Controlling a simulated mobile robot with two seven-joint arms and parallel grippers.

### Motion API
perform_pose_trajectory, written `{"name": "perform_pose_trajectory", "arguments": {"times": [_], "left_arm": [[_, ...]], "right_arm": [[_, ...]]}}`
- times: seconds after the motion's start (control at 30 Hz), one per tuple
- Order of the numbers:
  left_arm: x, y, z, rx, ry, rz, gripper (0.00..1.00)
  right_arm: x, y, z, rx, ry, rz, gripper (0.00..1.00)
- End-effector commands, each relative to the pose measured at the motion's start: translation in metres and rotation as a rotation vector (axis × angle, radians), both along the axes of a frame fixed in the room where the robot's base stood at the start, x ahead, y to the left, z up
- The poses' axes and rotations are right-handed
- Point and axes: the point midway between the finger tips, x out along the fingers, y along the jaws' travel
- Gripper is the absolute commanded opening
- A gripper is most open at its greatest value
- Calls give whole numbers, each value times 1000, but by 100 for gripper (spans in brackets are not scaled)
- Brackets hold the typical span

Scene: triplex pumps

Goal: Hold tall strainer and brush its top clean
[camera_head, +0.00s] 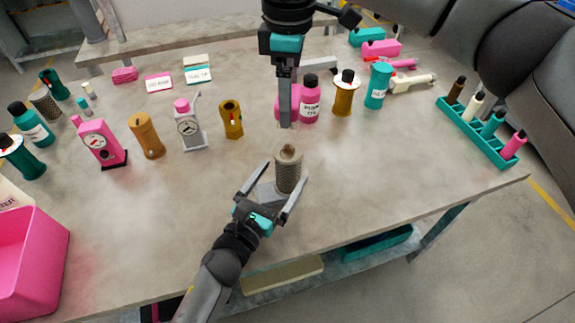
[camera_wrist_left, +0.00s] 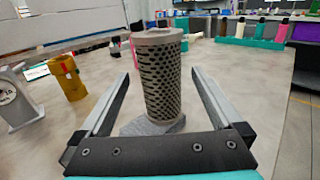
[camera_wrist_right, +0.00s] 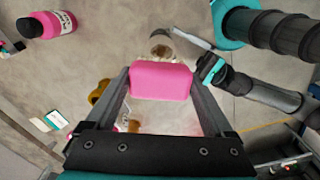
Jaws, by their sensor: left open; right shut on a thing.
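The tall strainer (camera_head: 288,172), a grey-brown perforated cylinder, stands upright on the table; it also shows in the left wrist view (camera_wrist_left: 161,85). My left gripper (camera_head: 283,175) is open, with one finger on each side of the strainer and visible gaps between. My right gripper (camera_head: 285,122) points down behind the strainer, shut on a pink brush (camera_wrist_right: 162,80). White bristles show past the brush block in the right wrist view. In the head view the fingers partly hide the brush. The strainer's top (camera_wrist_right: 161,50) lies just beyond the brush in the right wrist view.
A pink pump oil bottle (camera_head: 310,100) stands right beside my right gripper. A golden-brown part (camera_head: 232,119) and a grey gauge (camera_head: 190,130) stand to the left. A teal rack (camera_head: 478,135) sits at the right edge. The table right of the strainer is clear.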

Motion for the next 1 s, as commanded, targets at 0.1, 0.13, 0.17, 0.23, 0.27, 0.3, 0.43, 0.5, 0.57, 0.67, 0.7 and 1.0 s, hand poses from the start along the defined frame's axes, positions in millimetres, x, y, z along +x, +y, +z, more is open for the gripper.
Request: {"name": "perform_pose_trajectory", "arguments": {"times": [0.1, 0.13, 0.17, 0.23, 0.27, 0.3, 0.43, 0.5, 0.57, 0.67, 0.7, 1.0], "left_arm": [[16, -8, 1, -1, 0, 0, 100], [19, -10, 0, 0, -1, 0, 100], [22, -11, 0, 0, 0, 0, 100], [27, -14, 0, 0, 0, 0, 100], [29, -15, 0, 0, 0, 0, 100], [31, -16, 0, 0, 0, 0, 100], [34, -18, 0, -1, 0, 0, 100], [34, -18, 0, -1, 0, 0, 100], [34, -18, 0, 0, 1, 0, 100], [34, -18, 0, 0, 1, 0, 100], [34, -18, 0, 0, 0, 0, 98], [34, -18, 0, 0, 1, -1, 64]], "right_arm": [[0, 0, 0, 0, 0, 0, 42], [0, 0, 0, 0, 0, 0, 42], [0, 0, 0, 0, 0, 0, 42], [0, 0, 0, 0, 0, 0, 42], [0, 0, 0, 0, 0, 0, 42], [0, 0, 0, 0, 0, 0, 42], [0, 0, 0, 0, 0, 0, 42], [0, 0, 0, 0, 0, 0, 42], [0, 0, 0, 0, 0, 0, 42], [0, 0, 0, 0, 0, 0, 42], [0, 0, 0, 0, 0, 0, 42], [0, 0, 0, 0, 0, 0, 42]]}}
